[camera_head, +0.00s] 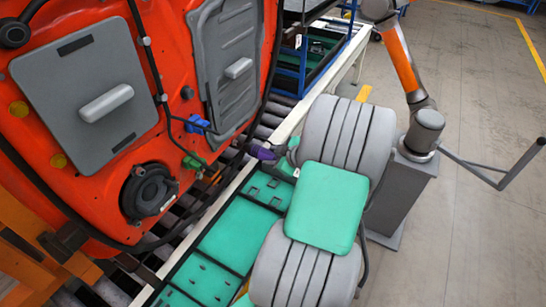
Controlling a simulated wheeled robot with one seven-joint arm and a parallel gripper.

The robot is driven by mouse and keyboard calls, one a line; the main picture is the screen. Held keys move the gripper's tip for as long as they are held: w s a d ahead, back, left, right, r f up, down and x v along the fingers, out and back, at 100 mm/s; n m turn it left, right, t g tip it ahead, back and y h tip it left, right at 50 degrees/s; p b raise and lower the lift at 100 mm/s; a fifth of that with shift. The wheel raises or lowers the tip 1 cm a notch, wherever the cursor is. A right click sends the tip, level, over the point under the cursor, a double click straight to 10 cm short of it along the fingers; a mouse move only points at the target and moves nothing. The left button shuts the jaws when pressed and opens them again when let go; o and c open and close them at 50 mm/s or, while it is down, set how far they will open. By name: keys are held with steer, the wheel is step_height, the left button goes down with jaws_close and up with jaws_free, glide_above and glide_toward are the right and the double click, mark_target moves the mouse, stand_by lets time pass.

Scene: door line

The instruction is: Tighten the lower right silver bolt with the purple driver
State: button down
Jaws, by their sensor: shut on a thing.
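The orange door panel (95,135) stands at the left with its inner side facing me. The purple driver (262,152) is small in view, to the right of the door's lower right edge. My gripper (279,153) is shut on it, mostly hidden behind my own arm. The driver's tip points left toward the door, and I cannot tell whether it touches anything. Small silvery round parts show on the door's dark cable, but the lower right silver bolt cannot be clearly made out.
The door carries grey panels (90,92), a black speaker (148,190), a blue connector (196,124) and a green connector (193,161). Green trays (236,232) lie along the line below. An orange and grey robot arm (400,62) stands behind. Floor at right is open.

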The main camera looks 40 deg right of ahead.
steer(key=shift+w+a+r, duration=0.25)
steer(key=shift+w, duration=0.35)
stand_by(1.1)
steer(key=shift+s+d+f+b, duration=0.1)
steer(key=shift+s+d+b, duration=0.2)
steer(key=shift+s, duration=0.35)
steer(key=shift+s+d+f+b, duration=0.1)
steer(key=shift+s+d+b, duration=0.2)
steer(key=shift+s, duration=0.3)
steer(key=shift+s+d+b, duration=0.2)
steer(key=shift+s+b, duration=0.1)
steer(key=shift+s, duration=0.35)
steer(key=s, duration=0.1)
steer(key=s+d, duration=0.1)
steer(key=s, duration=0.1)
steer(key=shift+b, duration=0.4)
